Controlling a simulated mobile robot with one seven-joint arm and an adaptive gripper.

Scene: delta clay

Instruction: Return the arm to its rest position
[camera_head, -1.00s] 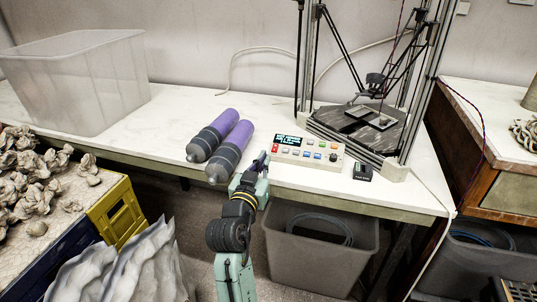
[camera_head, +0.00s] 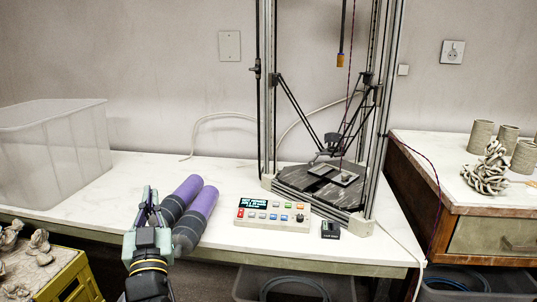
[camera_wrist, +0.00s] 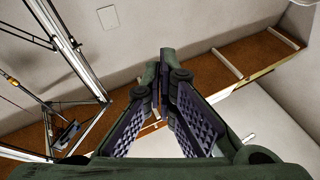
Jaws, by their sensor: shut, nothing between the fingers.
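My gripper (camera_head: 149,203) is in the lower left of the head view, raised in front of the white table (camera_head: 105,185) and just left of two purple and dark grey cylinders (camera_head: 202,205). Its fingers point up and away from me. In the wrist view my gripper (camera_wrist: 164,65) has its fingertips together with nothing between them. My arm comes up from the bottom edge and hides part of the table's front edge.
A clear plastic bin (camera_head: 55,150) stands at the table's left. A control panel (camera_head: 272,214) and a delta printer (camera_head: 318,190) stand to the right. A yellow-sided crate (camera_head: 75,280) is at lower left. A wooden cabinet (camera_head: 470,215) is at right.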

